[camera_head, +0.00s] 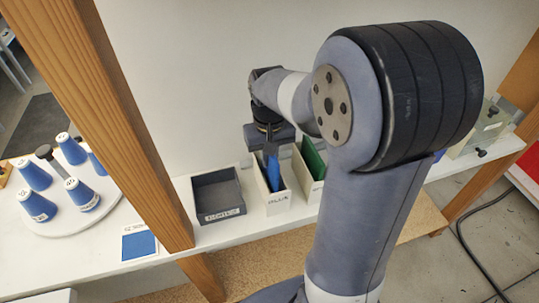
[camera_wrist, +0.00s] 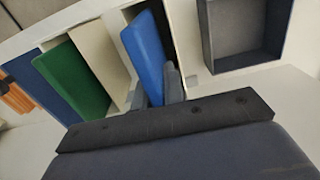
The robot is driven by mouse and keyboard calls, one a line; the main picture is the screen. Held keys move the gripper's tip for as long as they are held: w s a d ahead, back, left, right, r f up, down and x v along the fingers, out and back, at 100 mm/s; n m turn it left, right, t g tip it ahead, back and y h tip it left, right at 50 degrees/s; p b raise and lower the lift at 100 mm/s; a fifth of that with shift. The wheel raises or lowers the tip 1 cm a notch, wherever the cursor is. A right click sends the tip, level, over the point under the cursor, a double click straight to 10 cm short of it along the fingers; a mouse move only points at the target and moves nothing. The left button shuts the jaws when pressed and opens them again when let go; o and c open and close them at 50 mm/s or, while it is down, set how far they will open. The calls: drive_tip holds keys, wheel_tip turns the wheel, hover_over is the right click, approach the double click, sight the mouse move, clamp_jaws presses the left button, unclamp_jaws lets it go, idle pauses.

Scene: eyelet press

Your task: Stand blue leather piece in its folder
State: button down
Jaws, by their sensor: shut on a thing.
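The blue leather piece (camera_head: 273,177) is a flat blue slab. My gripper (camera_head: 270,152) is above this folder, pointing down, shut on the top of the piece. In the wrist view, the blue leather piece (camera_wrist: 148,50) extends from between my gripper's fingers (camera_wrist: 162,88) into the folder. The piece's lower edge is hidden, so I cannot tell whether it touches the folder floor.
A green piece (camera_head: 312,158) stands in the folder just right, also in the wrist view (camera_wrist: 75,82). An open dark grey tray (camera_head: 219,214) sits left of the blue piece's folder. Blue cones (camera_head: 38,205) stand on a round white stand farther left. A wooden post (camera_head: 115,125) rises between.

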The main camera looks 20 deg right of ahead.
drive_tip(key=c, duration=1.4)
unclamp_jaws()
wheel_tip(320, 180, up, 11)
drive_tip(key=shift+f, duration=0.1)
wheel_tip(320, 180, down, 9)
drive_tip(key=p, duration=0.1)
idle(0.4)
